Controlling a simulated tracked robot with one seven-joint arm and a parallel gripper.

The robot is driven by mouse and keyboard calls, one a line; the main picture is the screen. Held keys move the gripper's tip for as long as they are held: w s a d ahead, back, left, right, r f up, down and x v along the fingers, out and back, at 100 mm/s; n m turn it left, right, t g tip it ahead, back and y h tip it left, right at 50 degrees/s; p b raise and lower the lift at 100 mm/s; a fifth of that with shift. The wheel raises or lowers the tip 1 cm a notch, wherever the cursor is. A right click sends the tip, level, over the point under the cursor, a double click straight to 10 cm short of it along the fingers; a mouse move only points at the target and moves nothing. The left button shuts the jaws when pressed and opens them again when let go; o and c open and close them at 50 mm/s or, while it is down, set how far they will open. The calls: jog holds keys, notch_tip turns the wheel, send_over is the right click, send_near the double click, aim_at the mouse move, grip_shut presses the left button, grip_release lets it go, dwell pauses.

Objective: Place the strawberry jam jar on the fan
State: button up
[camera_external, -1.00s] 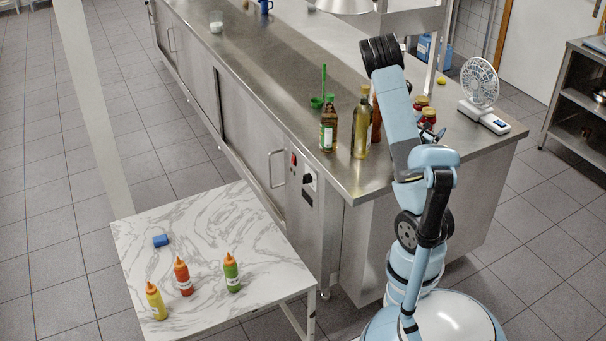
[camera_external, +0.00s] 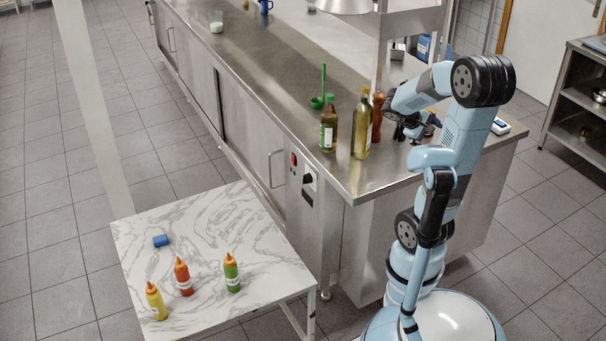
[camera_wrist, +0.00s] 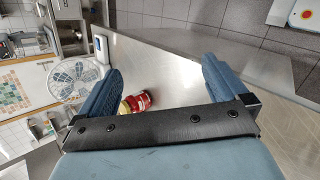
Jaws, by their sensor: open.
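In the wrist view a red jar (camera_wrist: 141,101) with a gold lid and a pale label shows between my fingers, closer to the left one. My own gripper hides its lower part, and I cannot read its label. The white fan (camera_wrist: 76,78) stands left of my left finger. My gripper (camera_wrist: 162,82) is open and empty, above the counter. In the external view it (camera_external: 401,132) points down near the jars, which are mostly hidden.
An oil bottle (camera_external: 361,125), a brown bottle (camera_external: 328,125) and a red-brown pepper mill (camera_external: 377,117) stand left of my gripper on the steel counter (camera_external: 290,90). A marble table (camera_external: 205,230) with several sauce bottles is at front left.

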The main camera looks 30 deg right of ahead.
jog(key=s+a+r+m+t+y, duration=0.1)
jog(key=a+r+t+y, duration=0.2)
jog(key=a, duration=0.8)
jog(key=s+a+r+m+t+y, duration=0.1)
jog(key=a+r+t+y, duration=0.3)
jog(key=a, duration=0.7)
jog(key=shift+s+a+r+m+y, duration=0.2)
jog(key=shift+s+r+m+y, duration=0.2)
jog(key=shift+r+y, duration=0.55)
